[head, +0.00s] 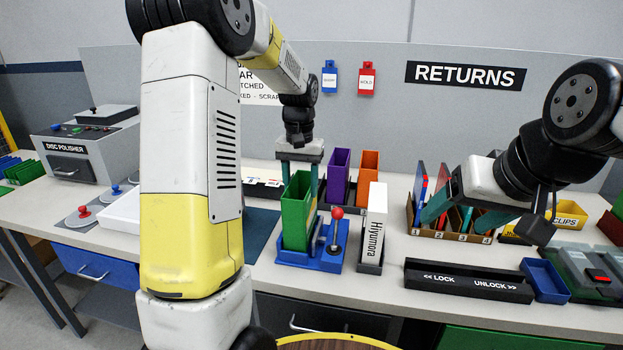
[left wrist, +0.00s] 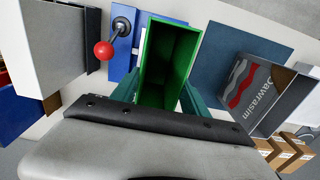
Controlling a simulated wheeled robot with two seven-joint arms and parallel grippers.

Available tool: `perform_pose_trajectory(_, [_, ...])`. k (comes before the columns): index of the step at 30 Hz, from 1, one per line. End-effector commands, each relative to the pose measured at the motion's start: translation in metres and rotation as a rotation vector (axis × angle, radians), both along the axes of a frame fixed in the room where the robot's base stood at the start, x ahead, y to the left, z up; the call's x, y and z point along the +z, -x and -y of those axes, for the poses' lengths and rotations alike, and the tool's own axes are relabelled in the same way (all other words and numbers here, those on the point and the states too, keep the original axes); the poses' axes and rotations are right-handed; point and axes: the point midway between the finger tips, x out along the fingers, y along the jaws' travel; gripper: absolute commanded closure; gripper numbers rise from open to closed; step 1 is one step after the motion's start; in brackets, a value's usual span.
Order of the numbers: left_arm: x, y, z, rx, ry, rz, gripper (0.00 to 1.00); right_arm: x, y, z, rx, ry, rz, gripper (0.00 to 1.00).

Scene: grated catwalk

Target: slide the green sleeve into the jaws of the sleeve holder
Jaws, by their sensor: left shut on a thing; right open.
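The green sleeve (head: 297,212) is an upright, open-topped box. My left gripper (head: 303,186) is shut on it from above, with teal fingers at its sides. The sleeve holder (head: 312,261) is a blue block with a red-knobbed lever (head: 336,214) at its right. The sleeve's lower end overlaps the holder; I cannot tell how deep it sits between the jaws. In the left wrist view I look down into the hollow sleeve (left wrist: 168,62), with the red knob (left wrist: 103,49) to its left. My right gripper (head: 462,212) is open at the numbered rack.
A white case marked Hyumora (head: 374,226) stands just right of the holder. Purple (head: 338,172) and orange (head: 369,165) sleeves stand behind. The numbered rack (head: 450,232) holds thin upright items. A black LOCK/UNLOCK tray (head: 468,280) lies at the front right.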

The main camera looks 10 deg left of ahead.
Motion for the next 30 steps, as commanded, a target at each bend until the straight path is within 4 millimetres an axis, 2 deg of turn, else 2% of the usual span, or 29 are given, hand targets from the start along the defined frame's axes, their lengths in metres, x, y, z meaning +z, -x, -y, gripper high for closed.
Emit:
perform_pose_trajectory(15, [-0.02,0.0,0.0,0.0,0.0,-0.002,1.0,0.0,0.0,0.0,0.0,0.0,0.0,0.25])
perform_pose_trajectory(30, [-0.022,0.0,0.0,0.0,0.0,-0.001,1.0,0.0,0.0,0.0,0.0,0.0,0.0,0.25])
